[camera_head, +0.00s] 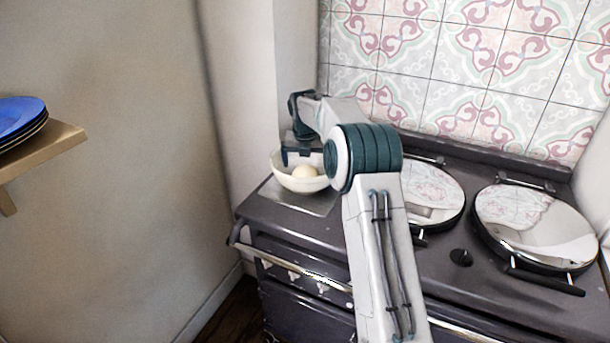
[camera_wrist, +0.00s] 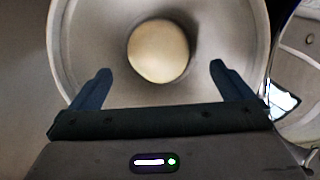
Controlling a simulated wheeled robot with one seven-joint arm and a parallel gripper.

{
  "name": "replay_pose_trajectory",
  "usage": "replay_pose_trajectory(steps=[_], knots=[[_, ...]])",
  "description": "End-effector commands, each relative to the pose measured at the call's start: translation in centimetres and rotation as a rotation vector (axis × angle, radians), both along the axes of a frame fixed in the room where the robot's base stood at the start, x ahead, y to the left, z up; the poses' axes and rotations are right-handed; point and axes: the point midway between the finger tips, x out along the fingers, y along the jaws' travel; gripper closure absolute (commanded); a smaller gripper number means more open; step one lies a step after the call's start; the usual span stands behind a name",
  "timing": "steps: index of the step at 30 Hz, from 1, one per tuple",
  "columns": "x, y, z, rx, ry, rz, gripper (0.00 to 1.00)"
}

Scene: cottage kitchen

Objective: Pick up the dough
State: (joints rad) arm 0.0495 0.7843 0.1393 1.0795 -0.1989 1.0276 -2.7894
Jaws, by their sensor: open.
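The dough (camera_head: 306,173) is a pale, round ball lying in a cream bowl (camera_head: 287,181) on the left end of the stove top. In the wrist view the dough (camera_wrist: 158,51) lies in the middle of the bowl (camera_wrist: 85,84), ahead of the fingertips. My gripper (camera_head: 297,158) is over the bowl, pointing down. In the wrist view my gripper (camera_wrist: 160,76) is open, its two dark fingers apart, with nothing between them. Part of the bowl's right side is hidden by my arm in the head view.
The dark stove (camera_head: 450,275) has two round shiny lids (camera_head: 530,222) to the right of the bowl. A tiled wall (camera_head: 480,70) stands behind, and a plain wall to the left. A wooden shelf (camera_head: 45,147) holds blue plates (camera_head: 20,118) at far left.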

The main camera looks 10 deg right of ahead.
Motion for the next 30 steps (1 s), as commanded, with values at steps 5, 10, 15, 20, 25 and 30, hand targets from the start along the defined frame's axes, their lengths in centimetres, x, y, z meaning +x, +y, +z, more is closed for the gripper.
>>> replay_pose_trajectory(steps=[5,10,15,20,25,30], knots=[[0.8,0.0,-1.8,0.000,0.003,0.000,0.00],[1.5,-0.1,-4.0,-0.001,0.003,0.001,0.00],[1.7,-0.2,-4.8,0.000,0.000,0.000,0.00],[1.7,-0.2,-4.8,0.000,0.000,-0.001,0.00],[1.7,-0.2,-4.8,0.000,0.000,-0.001,0.47],[1.7,-0.2,-4.7,0.001,-0.002,-0.001,0.59]])
